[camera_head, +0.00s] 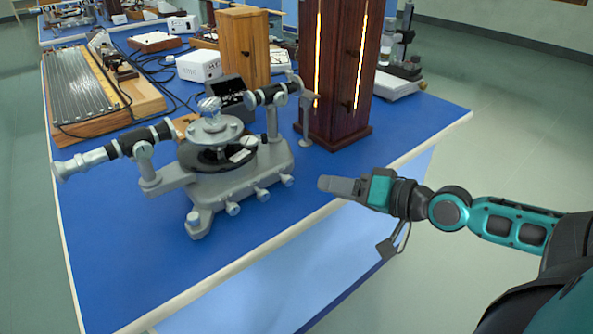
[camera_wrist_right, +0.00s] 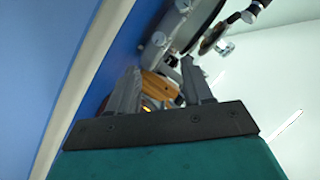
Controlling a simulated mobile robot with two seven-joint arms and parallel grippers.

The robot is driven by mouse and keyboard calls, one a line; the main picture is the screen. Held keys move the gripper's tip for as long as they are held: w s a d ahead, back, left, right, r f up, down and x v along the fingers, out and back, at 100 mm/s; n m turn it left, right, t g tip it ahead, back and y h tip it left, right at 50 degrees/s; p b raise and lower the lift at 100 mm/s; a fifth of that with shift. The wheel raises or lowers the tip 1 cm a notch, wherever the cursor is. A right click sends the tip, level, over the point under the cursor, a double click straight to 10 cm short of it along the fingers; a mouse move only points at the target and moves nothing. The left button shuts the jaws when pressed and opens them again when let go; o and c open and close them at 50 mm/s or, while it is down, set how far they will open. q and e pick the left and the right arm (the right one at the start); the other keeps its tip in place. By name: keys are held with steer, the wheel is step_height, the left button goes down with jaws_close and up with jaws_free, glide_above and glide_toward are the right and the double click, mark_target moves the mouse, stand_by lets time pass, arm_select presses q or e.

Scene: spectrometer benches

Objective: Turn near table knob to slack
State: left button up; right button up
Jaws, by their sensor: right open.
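A grey spectrometer (camera_head: 235,175) stands on the blue bench top, with a round table (camera_head: 215,130) in its middle and a telescope arm on each side. Several small silver knobs (camera_head: 232,208) stick out along the near edge of its base; I cannot tell which is the table knob. My right gripper (camera_head: 322,184) is to the right of the base knobs, near the bench's front edge, apart from them. It is open and empty. In the right wrist view its two fingers (camera_wrist_right: 160,75) are spread, with part of the spectrometer (camera_wrist_right: 183,30) beyond them. My left gripper is not in view.
A tall dark wooden box (camera_head: 340,80) with glowing slits stands behind the right telescope. A ribbed wooden apparatus (camera_head: 85,85), a white box (camera_head: 199,66) and cables lie behind on the bench (camera_head: 130,270). The bench top in front of the spectrometer is clear.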

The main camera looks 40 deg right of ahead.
mark_target(292, 179)
steer(key=shift+x, duration=5.1)
steer(key=shift+c, duration=0.5)
steer(key=shift+d, duration=0.1)
jaws_close()
